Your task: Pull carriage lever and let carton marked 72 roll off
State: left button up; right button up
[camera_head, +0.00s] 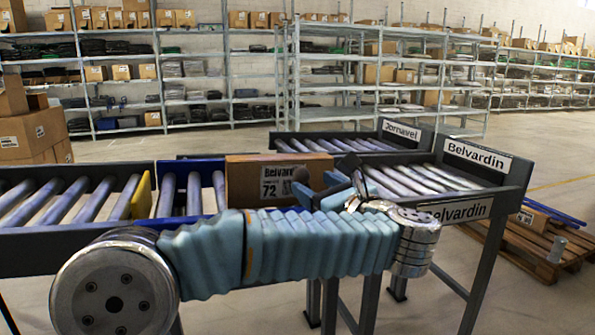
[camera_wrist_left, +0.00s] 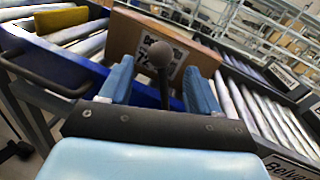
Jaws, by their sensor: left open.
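The brown carton marked 72 (camera_head: 245,181) sits on the blue carriage (camera_head: 167,195), facing the Belvardin lane (camera_head: 475,157). In the left wrist view, the carton (camera_wrist_left: 125,40) stands behind a lever with a dark ball knob (camera_wrist_left: 160,54). My left gripper (camera_head: 325,190) is open in front of the carton's right part. In the wrist view, its blue fingers (camera_wrist_left: 158,80) stand on either side of the lever's shaft, apart from it as far as I can tell. My arm hides the carriage's front and the lever's base in the head view. My right gripper is not in view.
A roller conveyor (camera_head: 65,200) with a yellow plate (camera_head: 141,196) lies left of the carriage. A Jornavel lane (camera_head: 402,132) lies behind the Belvardin lane. Stacked cartons (camera_head: 30,135) stand far left, a wooden pallet (camera_head: 520,245) at right. Shelving fills the back.

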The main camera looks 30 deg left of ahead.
aim_at(297, 174)
pick_arm(q)
jog(key=p+x, duration=0.1)
jog(key=x, duration=0.6)
jog(key=shift+w+a+f, duration=0.1)
jog(key=shift+w+a, duration=0.15)
jog(key=shift+a, duration=0.1)
grip_shut()
